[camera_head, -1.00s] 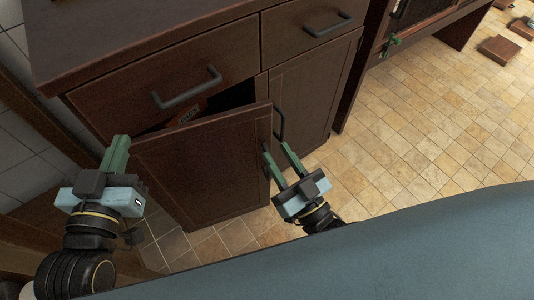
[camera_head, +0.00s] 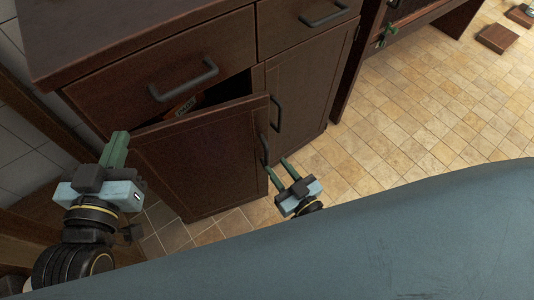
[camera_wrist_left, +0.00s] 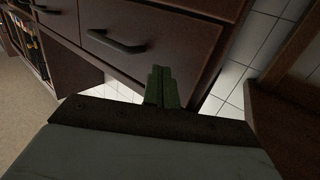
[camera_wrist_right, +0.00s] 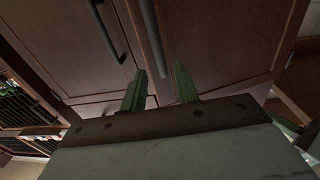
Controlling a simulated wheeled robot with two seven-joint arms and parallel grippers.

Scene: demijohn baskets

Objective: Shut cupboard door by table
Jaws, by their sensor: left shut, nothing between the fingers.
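The dark brown cupboard door (camera_head: 195,160) stands partly open on the left of the cabinet, with a dark gap above its top edge. Its dark bar handle (camera_head: 264,150) is near its right edge. My right gripper (camera_head: 277,167) is open and empty, with its fingertips just below and in front of that handle. In the right wrist view the handle (camera_wrist_right: 150,40) appears beyond and between the spread fingers. My left gripper (camera_head: 116,148) is shut and empty beside the door's left edge. In the left wrist view its fingers (camera_wrist_left: 161,85) are together, in front of a drawer.
A closed drawer (camera_head: 165,85) is above the open door, and a shut door (camera_head: 310,90) is to its right. A small reddish box (camera_head: 182,107) shows inside the gap. The tiled floor (camera_head: 410,120) at right is mostly clear, with a brown block (camera_head: 498,38) far off.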

